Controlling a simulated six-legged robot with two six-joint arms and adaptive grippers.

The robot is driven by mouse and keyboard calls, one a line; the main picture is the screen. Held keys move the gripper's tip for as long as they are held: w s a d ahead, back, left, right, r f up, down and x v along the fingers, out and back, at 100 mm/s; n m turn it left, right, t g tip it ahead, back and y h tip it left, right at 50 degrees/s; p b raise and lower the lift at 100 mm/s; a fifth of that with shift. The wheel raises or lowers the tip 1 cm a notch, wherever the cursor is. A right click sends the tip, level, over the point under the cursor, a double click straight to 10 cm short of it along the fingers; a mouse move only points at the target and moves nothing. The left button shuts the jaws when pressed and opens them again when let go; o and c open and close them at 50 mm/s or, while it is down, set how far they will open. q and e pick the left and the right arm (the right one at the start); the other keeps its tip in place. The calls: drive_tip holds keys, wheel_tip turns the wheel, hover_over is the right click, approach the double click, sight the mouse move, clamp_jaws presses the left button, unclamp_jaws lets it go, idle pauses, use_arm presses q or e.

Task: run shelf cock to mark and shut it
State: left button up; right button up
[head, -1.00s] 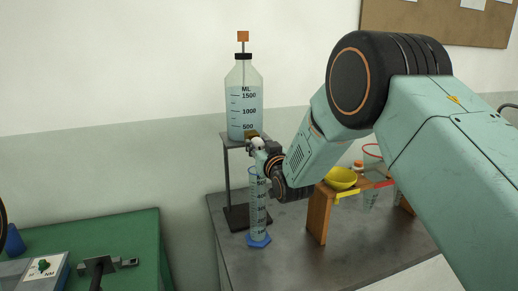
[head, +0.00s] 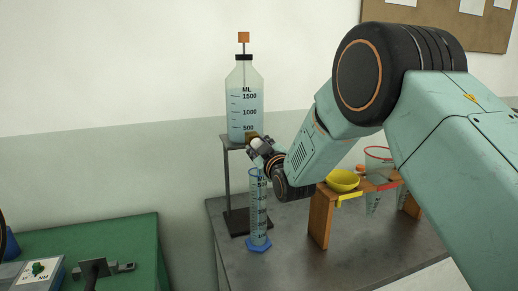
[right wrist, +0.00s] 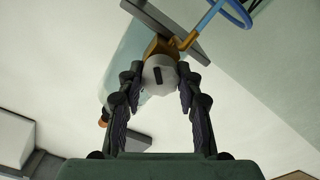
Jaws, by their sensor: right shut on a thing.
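A clear bottle (head: 244,105) marked in ML, holding pale liquid, stands on a metal shelf stand (head: 228,185). The brass cock (head: 251,134) is low on the bottle's front; it also shows in the wrist view (right wrist: 158,46). My right gripper (head: 259,149) is shut on its pale faceted knob (right wrist: 160,75), which has a dark mark. A blue-footed measuring cylinder (head: 258,215) stands below, and its blue rim (right wrist: 236,14) shows in the wrist view. A light-blue streak, seemingly running liquid, goes from the brass outlet to the rim. The cylinder's level is unclear. My left gripper is out of view.
A wooden rack (head: 320,215) holding a yellow bowl (head: 342,180) and a red-rimmed vessel (head: 373,200) stands right of the cylinder on the grey bench (head: 285,265). A green bench (head: 110,235) with apparatus is at left, across a gap.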

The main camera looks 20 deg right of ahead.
idle(0.4)
drive_tip(key=o, duration=1.2)
drive_tip(key=shift+w+f, duration=0.1)
drive_tip(key=shift+w, duration=0.05)
drive_tip(key=shift+c, duration=0.2)
drive_tip(key=s, duration=1.2)
drive_tip(key=shift+d, duration=0.2)
drive_tip(key=shift+s, duration=0.1)
